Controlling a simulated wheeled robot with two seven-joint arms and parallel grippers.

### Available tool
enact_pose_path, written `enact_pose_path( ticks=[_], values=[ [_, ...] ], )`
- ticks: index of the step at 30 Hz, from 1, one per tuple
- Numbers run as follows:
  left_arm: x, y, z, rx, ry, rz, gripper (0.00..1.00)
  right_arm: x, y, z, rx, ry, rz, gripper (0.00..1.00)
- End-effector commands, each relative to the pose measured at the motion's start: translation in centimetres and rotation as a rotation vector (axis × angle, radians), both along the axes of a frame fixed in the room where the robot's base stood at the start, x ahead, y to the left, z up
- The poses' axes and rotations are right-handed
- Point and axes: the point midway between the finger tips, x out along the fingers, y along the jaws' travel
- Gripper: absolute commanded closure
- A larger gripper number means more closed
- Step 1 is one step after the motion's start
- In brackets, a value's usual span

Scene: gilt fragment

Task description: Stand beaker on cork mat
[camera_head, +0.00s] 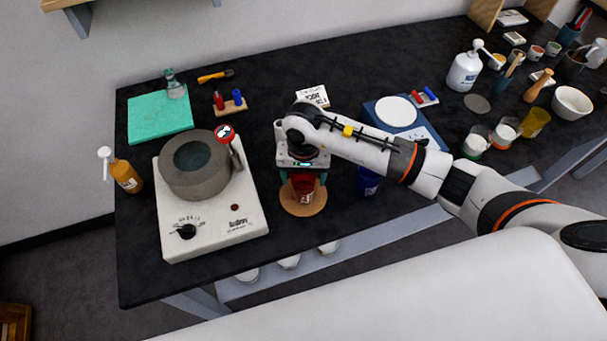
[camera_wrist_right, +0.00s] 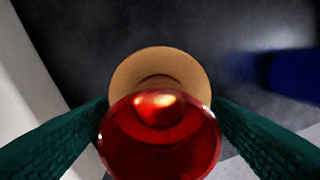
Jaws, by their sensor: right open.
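A round tan cork mat (camera_head: 304,208) lies near the front edge of the black bench; it also shows in the wrist view (camera_wrist_right: 128,72). A beaker with red contents (camera_head: 302,188) appears to stand upright on the mat. In the wrist view the beaker (camera_wrist_right: 158,145) fills the lower middle, its rim towards me, and covers part of the mat. My right gripper (camera_head: 303,180) points down over the beaker. Its dark green fingers are open, one on each side of the beaker; whether they touch it I cannot tell. My left gripper is out of view.
A white hotplate with a grey round vessel (camera_head: 195,165) stands to the left. A dark blue container (camera_head: 368,182) is close on the right, partly hidden by my arm. A blue scale with a white pan (camera_head: 397,111) stands behind my arm. Open bench lies at the back middle.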

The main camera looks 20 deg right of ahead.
Motion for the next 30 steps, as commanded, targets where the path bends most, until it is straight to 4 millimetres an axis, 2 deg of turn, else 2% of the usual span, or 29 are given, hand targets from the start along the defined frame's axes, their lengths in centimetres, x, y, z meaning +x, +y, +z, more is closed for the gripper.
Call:
enact_pose_path(
  ticks=[2,5,15,19,24,30],
  values=[
    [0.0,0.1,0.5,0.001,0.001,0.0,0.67,0.0,0.0,0.4,0.0,0.001,0.0,0.27],
    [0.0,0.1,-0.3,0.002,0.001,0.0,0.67,0.1,0.0,1.2,0.001,-0.004,0.002,0.27],
    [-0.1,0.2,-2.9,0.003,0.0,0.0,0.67,0.2,0.0,8.3,0.0,-0.006,0.001,0.27],
    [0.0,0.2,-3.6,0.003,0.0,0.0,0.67,0.1,0.0,10.5,0.0,-0.004,0.001,0.27],
    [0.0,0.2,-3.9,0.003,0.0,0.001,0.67,0.0,0.0,12.0,0.001,-0.001,0.0,0.27],
    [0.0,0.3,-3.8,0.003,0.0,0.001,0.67,0.0,0.0,12.3,-0.001,0.001,0.0,0.27]
  ],
)
